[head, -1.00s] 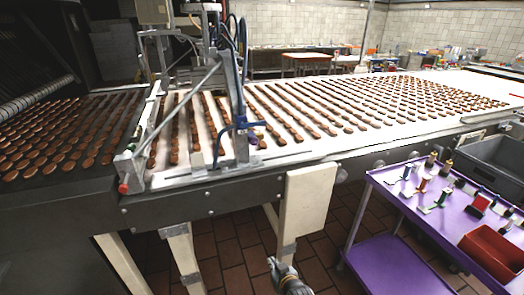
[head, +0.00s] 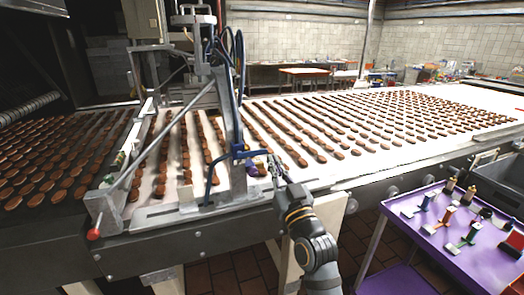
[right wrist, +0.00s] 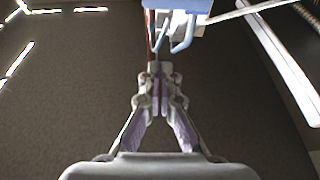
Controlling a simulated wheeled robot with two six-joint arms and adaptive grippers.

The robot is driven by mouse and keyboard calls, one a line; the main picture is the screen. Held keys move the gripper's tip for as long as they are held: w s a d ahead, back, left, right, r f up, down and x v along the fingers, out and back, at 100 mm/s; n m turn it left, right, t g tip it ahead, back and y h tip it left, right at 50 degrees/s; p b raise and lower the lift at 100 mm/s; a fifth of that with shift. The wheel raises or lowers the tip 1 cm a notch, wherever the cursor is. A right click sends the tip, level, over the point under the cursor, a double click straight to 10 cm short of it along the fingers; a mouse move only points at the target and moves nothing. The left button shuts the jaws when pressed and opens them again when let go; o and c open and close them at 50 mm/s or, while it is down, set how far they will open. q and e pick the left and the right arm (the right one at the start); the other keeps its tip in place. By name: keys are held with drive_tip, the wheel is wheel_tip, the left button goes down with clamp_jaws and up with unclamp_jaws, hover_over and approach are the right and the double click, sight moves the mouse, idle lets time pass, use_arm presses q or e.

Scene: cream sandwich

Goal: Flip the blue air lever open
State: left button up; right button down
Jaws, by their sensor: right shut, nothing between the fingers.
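A blue bent piece (head: 240,154), which looks like the air lever, is on the grey upright of the machine that spans the conveyor in the head view. A small purple part sits just below its right end. My right gripper (head: 273,163) is just right of these parts, pointing up at the machine. In the right wrist view the shut, empty fingertips (right wrist: 157,75) point toward a light blue hooked piece (right wrist: 183,36) under a pale blue block (right wrist: 180,4). I cannot tell whether the fingers touch it. My left gripper is not in view.
The white conveyor (head: 330,178) carries rows of brown biscuits behind the gripper. A red knob (head: 93,234) sticks out at the machine's near left corner. A purple cart (head: 418,226) with several small tools stands at the right. Dark hoses rise above the machine.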

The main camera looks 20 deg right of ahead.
wheel_tip(320, 180, up, 4)
drive_tip(key=p, duration=0.4)
hover_over(262, 151)
drive_tip(key=s, duration=0.2)
drive_tip(key=shift+a+f+b, duration=0.2)
drive_tip(key=shift+f, duration=1.05)
drive_tip(key=shift+a+f+b, duration=0.15)
drive_tip(key=shift+f+b, duration=0.05)
drive_tip(key=shift+f, duration=1)
